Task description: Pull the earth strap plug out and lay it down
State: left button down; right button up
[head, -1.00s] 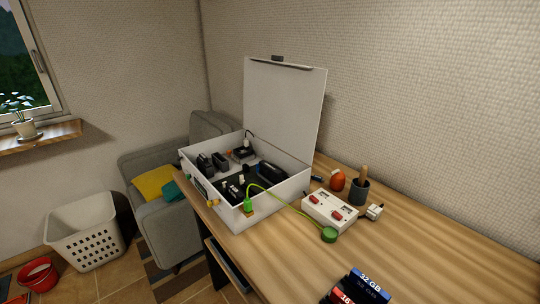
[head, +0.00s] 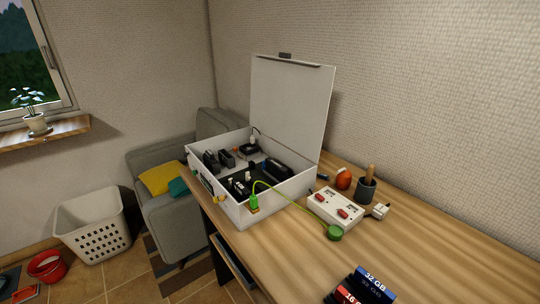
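A green earth strap plug (head: 254,203) sits at the front right side of an open white case (head: 290,197) on the wooden table. A yellow-green cord (head: 289,187) arcs from it to a round green piece (head: 335,232) lying on the table in front of a white socket box. The case holds several dark devices (head: 274,170), and its lid (head: 290,105) stands upright. Neither of my grippers is in view.
A white socket box (head: 335,207) with red switches, a white plug (head: 380,211), an orange-red object (head: 343,179) and a dark pot (head: 367,190) stand right of the case. Labelled blocks (head: 366,284) lie at the front edge. The table's right side (head: 450,255) is clear.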

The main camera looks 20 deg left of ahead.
aim_at(253, 198)
jog(key=k+j+u, duration=0.1)
jog(key=j, duration=0.25)
jog(key=k+j, duration=0.15)
jog(key=j, duration=0.2)
jog(key=k+j+u, duration=0.15)
jog(key=j, duration=0.2)
jog(key=j+u, duration=0.1)
jog(key=j, duration=0.25)
